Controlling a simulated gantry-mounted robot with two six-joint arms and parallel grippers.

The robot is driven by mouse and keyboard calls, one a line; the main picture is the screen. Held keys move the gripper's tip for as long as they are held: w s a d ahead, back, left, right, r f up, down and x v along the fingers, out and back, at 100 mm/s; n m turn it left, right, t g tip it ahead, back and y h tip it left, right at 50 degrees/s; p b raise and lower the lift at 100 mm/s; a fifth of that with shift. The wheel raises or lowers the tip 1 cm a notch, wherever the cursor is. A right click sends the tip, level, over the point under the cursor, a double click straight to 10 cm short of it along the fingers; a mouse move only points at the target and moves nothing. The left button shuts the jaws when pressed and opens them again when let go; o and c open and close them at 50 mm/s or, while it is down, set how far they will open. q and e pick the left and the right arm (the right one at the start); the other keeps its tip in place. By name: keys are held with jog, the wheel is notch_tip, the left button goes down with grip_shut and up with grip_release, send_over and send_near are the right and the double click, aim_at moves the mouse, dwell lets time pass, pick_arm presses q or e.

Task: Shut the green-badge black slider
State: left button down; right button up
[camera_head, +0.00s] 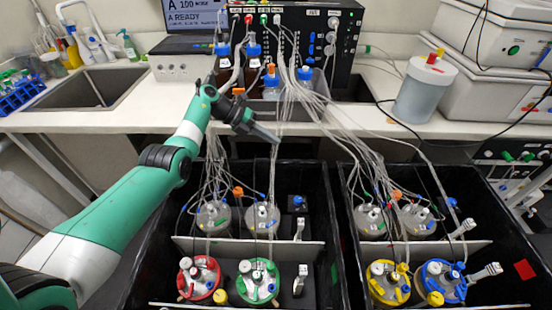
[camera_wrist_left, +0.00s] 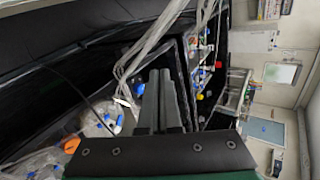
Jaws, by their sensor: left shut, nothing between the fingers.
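The black slider with the green badge (camera_head: 334,273) is the left of two open black bins. Its walls (camera_head: 327,215) surround several lidded vessels, and the badge is on its right inner wall. My left gripper (camera_head: 274,138) is shut and empty, above the far edge of this bin, close to the hanging tubes. In the left wrist view its two fingers (camera_wrist_left: 160,75) lie together, with black walls and tubes around them. I cannot tell whether the fingertips touch anything. My right gripper is not in view.
The right black bin with a red badge (camera_head: 524,269) stands beside it, also holding vessels. Bundled tubes (camera_head: 300,100) run from the black control unit (camera_head: 330,25) down into both bins. The white bench (camera_head: 120,118) lies behind, with bottles on it.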

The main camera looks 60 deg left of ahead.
pick_arm(q)
jog(key=s+a+f+n+y, duration=0.1)
jog(key=s+a+f, duration=0.1)
jog(key=s+a, duration=0.15)
jog(key=s+a+f+n, duration=0.1)
jog(key=s+a+f, duration=0.1)
jog(key=s, duration=0.3)
jog(key=w+r+b+x, duration=0.1)
jog(key=r+b+x, duration=0.1)
jog(key=b+x, duration=0.7)
jog(key=w+d+f, duration=0.2)
jog(key=w, duration=0.1)
jog(key=shift+f+g, duration=0.2)
jog(key=shift+g, duration=0.2)
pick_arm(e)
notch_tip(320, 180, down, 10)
pick_arm(q)
jog(key=shift+w, duration=0.1)
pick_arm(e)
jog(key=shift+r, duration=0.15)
